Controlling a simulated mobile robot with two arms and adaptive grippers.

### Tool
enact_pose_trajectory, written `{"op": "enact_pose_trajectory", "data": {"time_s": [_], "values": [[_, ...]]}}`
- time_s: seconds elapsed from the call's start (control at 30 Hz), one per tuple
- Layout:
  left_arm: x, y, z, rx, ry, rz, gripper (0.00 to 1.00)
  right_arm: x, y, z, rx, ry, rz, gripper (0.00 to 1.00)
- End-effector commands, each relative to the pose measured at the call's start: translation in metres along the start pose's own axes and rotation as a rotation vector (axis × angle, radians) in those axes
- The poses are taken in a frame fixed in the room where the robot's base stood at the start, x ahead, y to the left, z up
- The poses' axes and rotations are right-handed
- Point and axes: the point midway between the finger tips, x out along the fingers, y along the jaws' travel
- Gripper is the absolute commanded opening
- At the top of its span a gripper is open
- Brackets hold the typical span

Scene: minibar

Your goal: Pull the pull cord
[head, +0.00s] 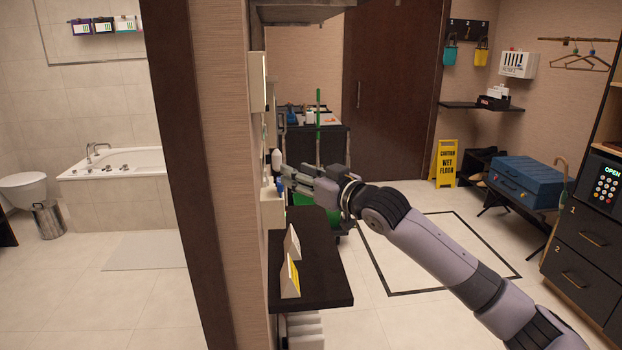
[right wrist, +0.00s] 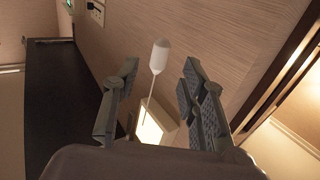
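The pull cord ends in a white bell-shaped handle, which shows in the head view (head: 276,158) just at the tips of my right gripper, close to the wall edge. In the right wrist view the white handle (right wrist: 159,56) hangs on a thin cord that runs down the picture to a pale lit box (right wrist: 158,122). My right gripper (right wrist: 160,82) is open, with the handle and cord between its two fingers; I see no finger touching them. My right arm reaches in from the lower right of the head view. My left gripper is not in view.
A dark shelf (head: 335,285) with white tent cards (head: 290,277) juts from the wall below my right gripper. A housekeeping cart (head: 330,140) stands behind. A yellow wet-floor sign (head: 445,163) and a blue suitcase (head: 525,180) are farther right. Floor between is open.

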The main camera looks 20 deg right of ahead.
Motion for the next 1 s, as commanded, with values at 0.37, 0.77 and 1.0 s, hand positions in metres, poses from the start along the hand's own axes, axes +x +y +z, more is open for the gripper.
{"op": "enact_pose_trajectory", "data": {"time_s": [0.37, 0.77, 1.0], "values": [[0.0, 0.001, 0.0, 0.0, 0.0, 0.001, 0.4, -0.038, 0.0, 0.0, -0.001, -0.002, 0.0, 0.39], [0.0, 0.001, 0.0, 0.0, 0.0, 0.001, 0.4, -0.038, -0.001, 0.0, 0.0, 0.0, -0.001, 0.39], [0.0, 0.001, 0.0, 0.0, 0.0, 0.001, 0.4, -0.026, 0.019, 0.049, 0.025, -0.051, 0.045, 0.39]]}}
